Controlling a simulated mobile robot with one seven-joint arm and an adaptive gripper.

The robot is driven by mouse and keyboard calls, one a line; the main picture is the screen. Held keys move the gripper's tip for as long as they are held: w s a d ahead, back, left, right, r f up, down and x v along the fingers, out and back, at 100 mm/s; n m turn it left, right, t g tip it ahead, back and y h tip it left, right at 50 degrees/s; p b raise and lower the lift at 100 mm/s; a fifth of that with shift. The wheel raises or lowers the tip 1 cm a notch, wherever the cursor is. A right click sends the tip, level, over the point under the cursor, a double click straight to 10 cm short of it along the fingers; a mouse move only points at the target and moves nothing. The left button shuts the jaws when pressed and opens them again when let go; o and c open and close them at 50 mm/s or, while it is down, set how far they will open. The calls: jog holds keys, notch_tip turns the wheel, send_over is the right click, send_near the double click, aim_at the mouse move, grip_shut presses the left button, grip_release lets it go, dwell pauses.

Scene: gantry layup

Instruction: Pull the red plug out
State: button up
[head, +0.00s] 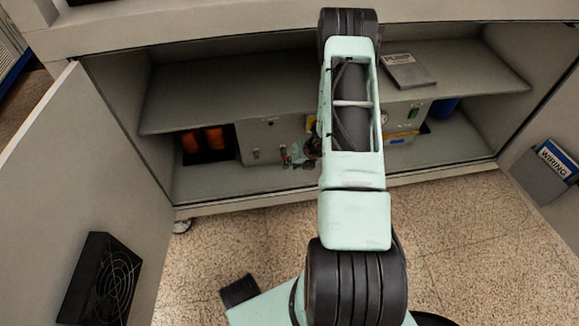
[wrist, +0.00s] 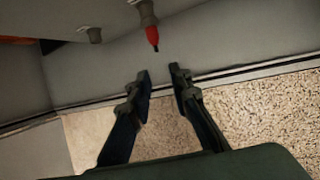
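The red plug (wrist: 149,30) shows at the top of the wrist view, its upper end in a grey socket and its dark tip toward my gripper. In the head view the red plug (head: 284,153) is a small red spot on the front of a grey box in the cabinet. My gripper (wrist: 161,75) is open and empty. Its two fingertips are apart, just short of the plug's tip and not touching it. In the head view my gripper (head: 299,158) is small and partly hidden by my arm.
A second grey socket (wrist: 95,35) sits left of the plug. The grey box (head: 262,132) stands on the lower shelf, next to a dark unit with an orange glow (head: 206,141). The upper shelf (head: 230,92) hangs above. Open doors (head: 75,170) flank the cabinet.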

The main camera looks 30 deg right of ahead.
jog(key=v, duration=0.8)
jog(key=shift+s+r, duration=0.2)
jog(key=shift+r, duration=0.05)
jog(key=shift+d, duration=0.1)
